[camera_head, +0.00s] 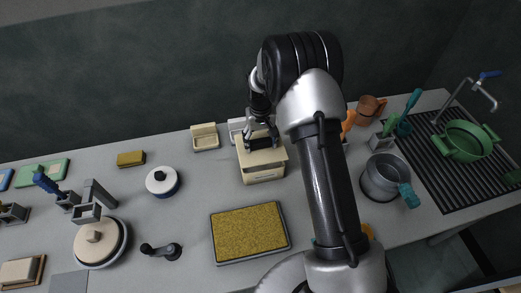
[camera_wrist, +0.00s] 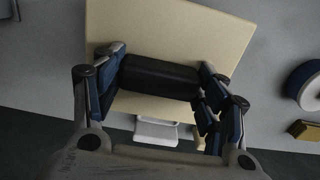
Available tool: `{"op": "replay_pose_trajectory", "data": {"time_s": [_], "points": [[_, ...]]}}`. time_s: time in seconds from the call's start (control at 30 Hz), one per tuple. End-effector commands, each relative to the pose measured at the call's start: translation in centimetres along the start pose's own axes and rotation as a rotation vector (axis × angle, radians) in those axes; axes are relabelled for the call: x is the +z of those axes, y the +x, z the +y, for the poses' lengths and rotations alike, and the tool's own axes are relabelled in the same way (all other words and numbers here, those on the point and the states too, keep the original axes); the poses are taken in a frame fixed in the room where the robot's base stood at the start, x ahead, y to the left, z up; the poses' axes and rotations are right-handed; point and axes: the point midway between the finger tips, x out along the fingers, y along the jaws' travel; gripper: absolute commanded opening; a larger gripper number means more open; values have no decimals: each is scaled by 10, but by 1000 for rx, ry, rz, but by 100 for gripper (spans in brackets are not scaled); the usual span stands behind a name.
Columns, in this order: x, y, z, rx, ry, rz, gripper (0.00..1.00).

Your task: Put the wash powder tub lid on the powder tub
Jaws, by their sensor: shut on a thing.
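The wash powder tub (camera_head: 264,177) is a cream box at the back middle of the counter in the head view. A flat cream lid (camera_head: 270,157) is over its top. In the wrist view the lid (camera_wrist: 185,32) fills the upper middle, with a thick black bar handle (camera_wrist: 158,77) across it. My gripper (camera_head: 259,140) is above the tub, and its jaws (camera_wrist: 160,80) are shut on the handle from both ends. The lid hides the tub's inside and most of its rim. I cannot tell whether the lid rests on the rim or is just above it.
A small open cream box (camera_head: 205,146) stands left of the tub, and a white holder (camera_head: 236,125) close behind it. A round white-topped pot (camera_head: 162,182) is farther left. A yellow-topped tray (camera_head: 249,233) lies in front. A grey pot (camera_head: 383,178) is right of my arm.

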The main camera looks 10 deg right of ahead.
Motion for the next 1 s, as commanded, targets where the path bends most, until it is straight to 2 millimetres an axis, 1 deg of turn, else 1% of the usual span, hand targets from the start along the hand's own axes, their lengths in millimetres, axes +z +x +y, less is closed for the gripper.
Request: {"op": "replay_pose_trajectory", "data": {"time_s": [0.13,0.3,0.37,0.63,0.77,0.8,1.0], "points": [[0,11,0,0,0,1,40],[0,38,0,0,0,-1,40],[0,43,0,0,0,1,40],[0,44,0,0,0,2,40],[0,49,0,0,0,1,40],[0,48,0,0,0,1,68],[0,47,0,0,0,1,82]]}}
